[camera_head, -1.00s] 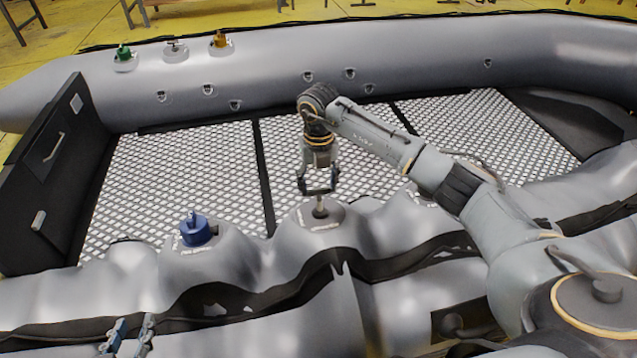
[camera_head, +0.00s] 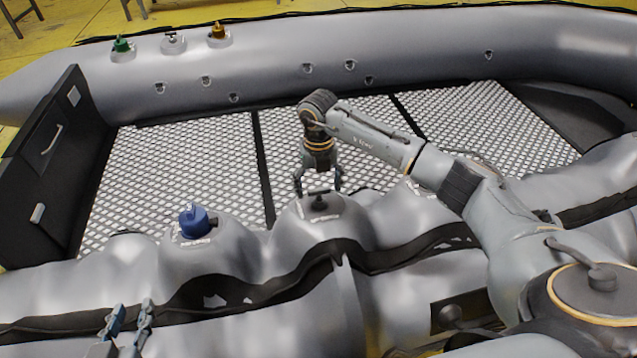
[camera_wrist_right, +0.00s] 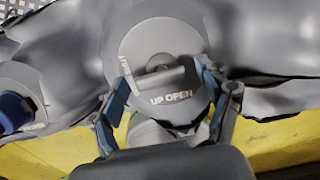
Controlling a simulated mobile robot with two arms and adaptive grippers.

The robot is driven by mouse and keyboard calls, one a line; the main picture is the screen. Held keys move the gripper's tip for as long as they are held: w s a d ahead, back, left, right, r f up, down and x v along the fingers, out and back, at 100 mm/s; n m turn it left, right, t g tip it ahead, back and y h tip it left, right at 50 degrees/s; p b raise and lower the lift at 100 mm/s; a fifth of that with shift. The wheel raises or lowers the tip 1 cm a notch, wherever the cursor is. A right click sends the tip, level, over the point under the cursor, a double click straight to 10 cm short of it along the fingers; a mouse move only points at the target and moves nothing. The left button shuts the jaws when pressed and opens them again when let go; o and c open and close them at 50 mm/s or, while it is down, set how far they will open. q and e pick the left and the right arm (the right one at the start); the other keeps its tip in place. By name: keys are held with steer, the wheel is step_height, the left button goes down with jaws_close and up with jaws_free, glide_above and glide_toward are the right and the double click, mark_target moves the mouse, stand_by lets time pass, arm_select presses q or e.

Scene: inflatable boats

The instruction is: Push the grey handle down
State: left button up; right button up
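The grey handle (camera_head: 319,203) is a dark bar on a round grey valve base on the near tube. In the right wrist view the handle (camera_wrist_right: 155,80) lies across a disc lettered "UP OPEN". My right gripper (camera_head: 318,188) is open just above the valve, pointing down. Its blue-padded fingers (camera_wrist_right: 163,91) stand on either side of the handle with nothing gripped. Whether a finger touches it is unclear. My left gripper (camera_head: 132,308) shows at the bottom left over the near tube, fingertips apart and empty, its rear cut off by the frame.
A blue-capped valve (camera_head: 194,221) stands on the near tube left of the handle. Green (camera_head: 122,46), grey (camera_head: 173,42) and orange (camera_head: 218,33) valves sit on the far tube. A dark panel (camera_head: 45,160) stands at the left. The patterned boat floor (camera_head: 180,170) is clear.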

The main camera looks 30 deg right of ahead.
mark_target(318, 189)
steer(key=shift+r, duration=0.15)
step_height(318, 189, up, 12)
stand_by(0.6)
stand_by(0.4)
